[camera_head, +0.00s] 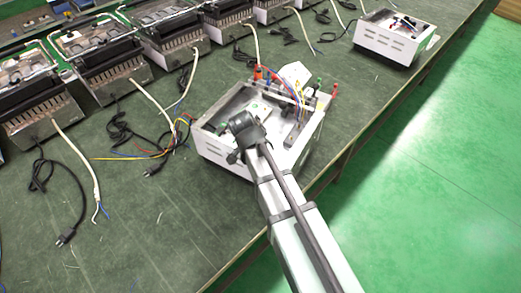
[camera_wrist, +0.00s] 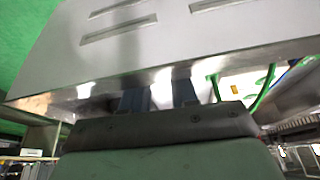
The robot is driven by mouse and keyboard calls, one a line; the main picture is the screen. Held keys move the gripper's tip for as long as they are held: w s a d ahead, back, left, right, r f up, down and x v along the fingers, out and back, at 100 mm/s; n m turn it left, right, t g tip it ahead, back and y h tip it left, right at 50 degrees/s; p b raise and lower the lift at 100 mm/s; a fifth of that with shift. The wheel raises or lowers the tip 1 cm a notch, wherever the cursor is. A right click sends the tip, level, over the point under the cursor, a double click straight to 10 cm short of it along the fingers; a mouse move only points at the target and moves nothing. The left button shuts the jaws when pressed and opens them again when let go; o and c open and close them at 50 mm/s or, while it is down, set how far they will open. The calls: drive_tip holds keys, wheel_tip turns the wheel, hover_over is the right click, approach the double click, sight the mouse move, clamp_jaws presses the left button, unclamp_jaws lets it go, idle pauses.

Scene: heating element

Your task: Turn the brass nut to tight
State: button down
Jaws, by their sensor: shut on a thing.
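The open white metal housing (camera_head: 303,137) of the heating element stands on the workbench in the head view. My gripper (camera_head: 237,153) reaches down into its left part. In the wrist view my gripper (camera_wrist: 160,90) shows two dark fingers close together under the grey slotted housing wall (camera_wrist: 165,42). They are shut on a small part, taken to be the brass nut. The nut itself is hidden by the fingers and the wrist, so its seating cannot be seen.
Red and blue wires and red terminals (camera_head: 258,72) stand at the housing's back. A second white housing (camera_head: 385,45) is at the top right. Black heater units (camera_head: 110,75) line the bench's back, with loose cables (camera_head: 140,145).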

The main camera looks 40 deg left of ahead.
drive_tip(key=shift+m, duration=0.6)
drive_tip(key=c, duration=0.9)
unclamp_jaws()
drive_tip(key=shift+o, duration=0.2)
drive_tip(key=a+v, duration=0.1)
drive_tip(key=v, duration=1.2)
drive_tip(key=shift+d+r, duration=0.2)
drive_tip(key=shift+r, duration=0.25)
